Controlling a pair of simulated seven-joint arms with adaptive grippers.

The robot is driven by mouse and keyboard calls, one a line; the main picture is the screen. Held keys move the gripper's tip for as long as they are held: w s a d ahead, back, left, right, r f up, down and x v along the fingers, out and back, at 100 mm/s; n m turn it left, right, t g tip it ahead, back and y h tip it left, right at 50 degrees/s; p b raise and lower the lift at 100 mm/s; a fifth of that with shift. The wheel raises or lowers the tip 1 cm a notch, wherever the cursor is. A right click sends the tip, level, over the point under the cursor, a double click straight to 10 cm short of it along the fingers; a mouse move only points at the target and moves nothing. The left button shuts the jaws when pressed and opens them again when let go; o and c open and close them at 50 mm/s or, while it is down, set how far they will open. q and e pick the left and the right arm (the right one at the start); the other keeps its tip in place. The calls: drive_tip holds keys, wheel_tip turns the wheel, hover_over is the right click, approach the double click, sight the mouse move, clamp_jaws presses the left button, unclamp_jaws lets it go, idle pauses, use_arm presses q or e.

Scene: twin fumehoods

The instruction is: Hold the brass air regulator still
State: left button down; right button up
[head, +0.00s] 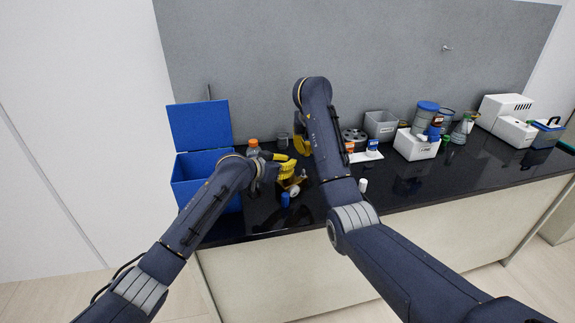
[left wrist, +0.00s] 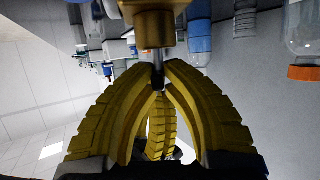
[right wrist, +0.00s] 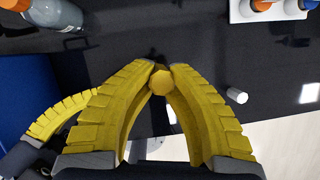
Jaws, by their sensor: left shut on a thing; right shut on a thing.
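The brass air regulator (head: 291,186) is at my left gripper (head: 286,170), over the front of the black bench. In the left wrist view, the brass body (left wrist: 153,24) shows at the top edge, with a grey stem below it between the shut fingertips (left wrist: 158,74). Its far side is cut off. My right gripper (head: 302,145) is farther back, partly hidden by its own arm. In the right wrist view, its fingertips (right wrist: 163,70) are shut on a small brass-coloured octagonal piece (right wrist: 160,83). I cannot tell whether this piece joins the regulator.
An open blue bin (head: 188,170) stands at the left. An orange-capped bottle (head: 253,146) is behind my left gripper. A blue-capped item (head: 285,200) is near the front edge, and a white cylinder (head: 363,185) lies right of it. Labware fills the back right; the front right bench is clear.

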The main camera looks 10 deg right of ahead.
idle(0.4)
use_arm(q)
drive_tip(key=c, duration=1.4)
unclamp_jaws()
drive_tip(key=shift+c, duration=0.2)
drive_tip(key=v, duration=1.2)
drive_tip(key=shift+a+r, duration=0.1)
